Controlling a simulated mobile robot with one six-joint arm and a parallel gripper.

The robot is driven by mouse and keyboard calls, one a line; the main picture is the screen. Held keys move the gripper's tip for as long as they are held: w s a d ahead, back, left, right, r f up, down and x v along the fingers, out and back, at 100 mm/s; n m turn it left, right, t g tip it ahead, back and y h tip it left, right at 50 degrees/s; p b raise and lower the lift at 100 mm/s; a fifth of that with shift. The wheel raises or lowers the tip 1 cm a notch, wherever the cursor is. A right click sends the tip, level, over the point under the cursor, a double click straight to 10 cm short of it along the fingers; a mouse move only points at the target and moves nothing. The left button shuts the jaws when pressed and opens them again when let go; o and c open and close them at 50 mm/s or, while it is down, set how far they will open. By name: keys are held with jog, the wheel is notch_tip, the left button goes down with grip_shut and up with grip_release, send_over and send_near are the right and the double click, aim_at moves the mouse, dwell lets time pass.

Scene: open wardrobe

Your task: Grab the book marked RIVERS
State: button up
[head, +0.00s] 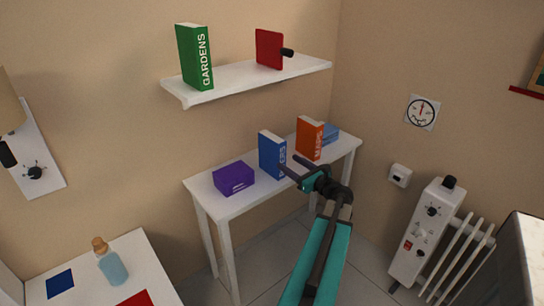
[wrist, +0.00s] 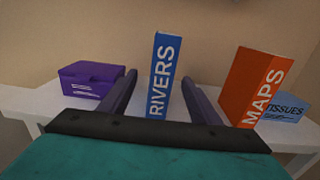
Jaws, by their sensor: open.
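The blue book marked RIVERS (wrist: 164,75) stands upright on the white table, its spine facing me in the wrist view. In the head view the same blue book (head: 271,152) is partly covered by my gripper (head: 291,165). In the wrist view my gripper (wrist: 158,95) is open, with one finger on each side of the book in the picture. The fingers show no clear contact with it. How far the fingertips reach along the book's sides cannot be told.
An orange MAPS book (wrist: 260,85) stands right of RIVERS, with a blue TISSUES box (wrist: 287,108) beyond. A purple box (wrist: 88,80) sits to the left. A shelf (head: 235,79) above holds a green GARDENS book (head: 194,57) and a red object (head: 268,49).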

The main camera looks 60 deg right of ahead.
aim_at(282, 157)
jog(key=shift+p+x, duration=0.35)
jog(key=shift+x, duration=3.25)
jog(key=shift+d, duration=0.1)
jog(key=shift+d+r+p+x, duration=0.15)
jog(key=shift+p+x, duration=0.1)
jog(key=shift+x, duration=0.75)
jog(key=shift+d+r+p+x, duration=0.1)
jog(key=shift+p+x, duration=0.15)
jog(key=shift+x, duration=0.7)
jog(key=shift+w+d, duration=0.1)
jog(key=shift+w, duration=0.45)
grip_shut()
